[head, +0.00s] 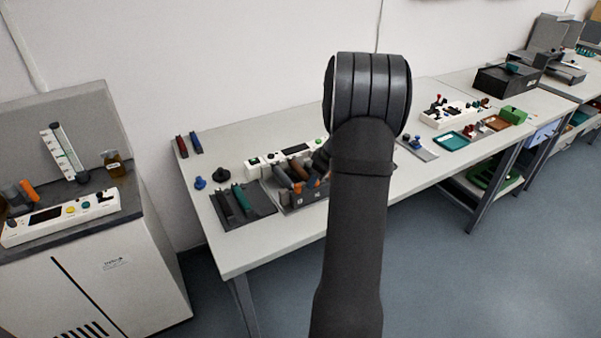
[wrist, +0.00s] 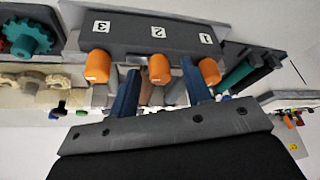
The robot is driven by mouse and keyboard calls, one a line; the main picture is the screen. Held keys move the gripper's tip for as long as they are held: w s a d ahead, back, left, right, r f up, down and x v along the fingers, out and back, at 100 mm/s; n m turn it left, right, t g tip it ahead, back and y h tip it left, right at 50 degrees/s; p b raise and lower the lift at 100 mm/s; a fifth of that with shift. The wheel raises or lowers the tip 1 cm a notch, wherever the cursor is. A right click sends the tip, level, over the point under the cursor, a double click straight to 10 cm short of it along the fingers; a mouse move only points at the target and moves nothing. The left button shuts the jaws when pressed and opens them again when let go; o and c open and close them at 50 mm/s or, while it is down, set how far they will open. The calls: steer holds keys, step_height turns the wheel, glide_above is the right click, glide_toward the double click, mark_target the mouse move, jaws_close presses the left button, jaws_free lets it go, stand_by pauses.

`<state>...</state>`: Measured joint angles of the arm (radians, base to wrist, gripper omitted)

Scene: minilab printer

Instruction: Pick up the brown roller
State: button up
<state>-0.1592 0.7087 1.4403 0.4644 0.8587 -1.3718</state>
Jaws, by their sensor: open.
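The rollers with orange end caps lie side by side in a dark grey rack (wrist: 125,32) with slots marked 1, 2 and 3. The brown roller (head: 299,169) appears to be the middle one in the head view. In the wrist view its brown body (wrist: 146,84) shows partly behind the middle orange cap (wrist: 160,69), at slot 2. My gripper (wrist: 160,66) is open, with its two blue fingers on either side of that middle cap. Nothing is seen held between them. In the head view my arm hides most of the gripper, and contact cannot be told.
A dark tray (head: 262,203) with green and black bars lies left of the rack. A white control panel (head: 264,160) stands behind. The bench's (head: 240,258) front left is clear.

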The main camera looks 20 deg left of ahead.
steer(key=shift+o, duration=0.2)
steer(key=a+r+m+t+h, duration=0.1)
steer(key=a+r+m+t, duration=0.15)
steer(key=r, duration=0.35)
steer(key=a+r+m+t+h, duration=0.1)
steer(key=r+m, duration=0.2)
steer(key=r, duration=0.4)
glide_above(302, 172)
steer(key=s, duration=0.2)
steer(key=shift+n+g, duration=0.25)
steer(key=f, duration=1.1)
steer(key=shift+w+d, duration=0.2)
steer(key=shift+d, duration=0.15)
steer(key=shift+s+d+x, duration=0.15)
steer(key=shift+x, duration=1.25)
steer(key=shift+s+d+x, duration=0.1)
steer(key=shift+s+x, duration=0.1)
steer(key=shift+x, duration=1.15)
steer(key=shift+f, duration=0.2)
jaws_close()
step_height(302, 172, up, 10)
